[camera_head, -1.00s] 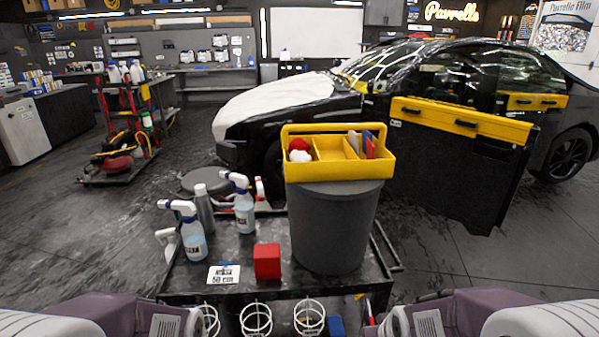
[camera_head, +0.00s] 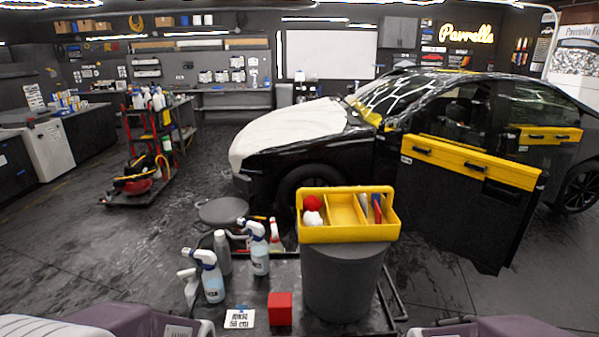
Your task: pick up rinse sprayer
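Two spray bottles with white-and-blue heads stand upright on the dark cart at lower centre. The nearer spray bottle (camera_head: 212,280) is at the front left of the cart, and the other spray bottle (camera_head: 259,255) is behind it to the right. Their labels are too small to read, so I cannot tell which is the rinse sprayer. Parts of my arms show along the bottom edge, at left and right, apart from the bottles. Neither gripper's fingers are in view.
A grey bin (camera_head: 342,285) bears a yellow caddy (camera_head: 350,233) right of the bottles. A red block (camera_head: 280,308), a white card (camera_head: 240,318) and a grey bottle (camera_head: 222,252) are on the cart (camera_head: 285,268). A round stool (camera_head: 222,211) and a car (camera_head: 300,150) stand behind.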

